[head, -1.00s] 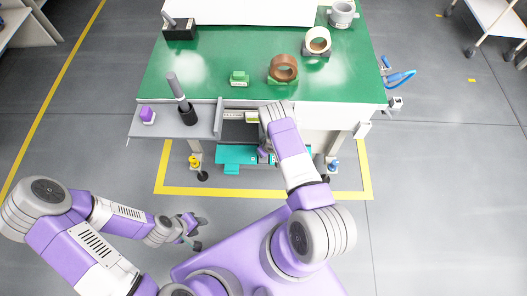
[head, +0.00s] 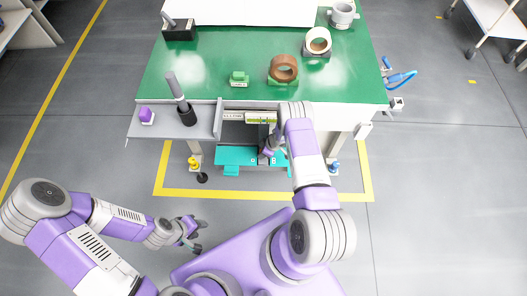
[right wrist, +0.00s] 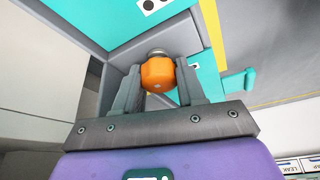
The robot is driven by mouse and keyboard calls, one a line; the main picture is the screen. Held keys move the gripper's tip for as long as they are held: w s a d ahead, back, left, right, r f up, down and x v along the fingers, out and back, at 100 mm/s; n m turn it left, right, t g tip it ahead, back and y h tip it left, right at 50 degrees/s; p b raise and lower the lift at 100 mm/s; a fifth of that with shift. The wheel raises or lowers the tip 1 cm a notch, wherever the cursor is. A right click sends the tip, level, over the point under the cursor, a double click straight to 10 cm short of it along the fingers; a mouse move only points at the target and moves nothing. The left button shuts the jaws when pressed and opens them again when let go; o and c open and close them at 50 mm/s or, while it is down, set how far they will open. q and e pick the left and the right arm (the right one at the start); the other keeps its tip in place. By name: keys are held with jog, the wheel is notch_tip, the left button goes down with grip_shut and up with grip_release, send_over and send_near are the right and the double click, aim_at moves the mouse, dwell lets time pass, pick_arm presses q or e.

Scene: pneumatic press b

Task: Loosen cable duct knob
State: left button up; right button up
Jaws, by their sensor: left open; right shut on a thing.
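The orange knob (right wrist: 159,75) shows in the right wrist view between the two fingers of my right gripper (right wrist: 160,88), which is shut on it. A short metal collar (right wrist: 157,52) joins the knob to the part behind it, beside teal panels (right wrist: 125,20). In the head view my right gripper (head: 267,154) reaches below the green bench's front edge, at the teal lower part (head: 236,155); the knob is not visible there. My left gripper (head: 198,234) is open and empty, low over the grey floor at the left, well away from the bench.
The floor left of the bench is clear.

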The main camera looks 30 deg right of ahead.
dwell(0.5)
jog(key=o, duration=1.1)
jog(key=shift+f, duration=0.1)
jog(key=shift+c, duration=0.2)
jog(key=p+v, duration=0.3)
jog(key=v, duration=0.3)
jog(key=shift+d+r, duration=0.1)
jog(key=shift+r, duration=0.2)
jog(key=shift+s+d+r, duration=0.15)
jog(key=shift+s+r, duration=0.1)
jog(key=shift+r, duration=0.25)
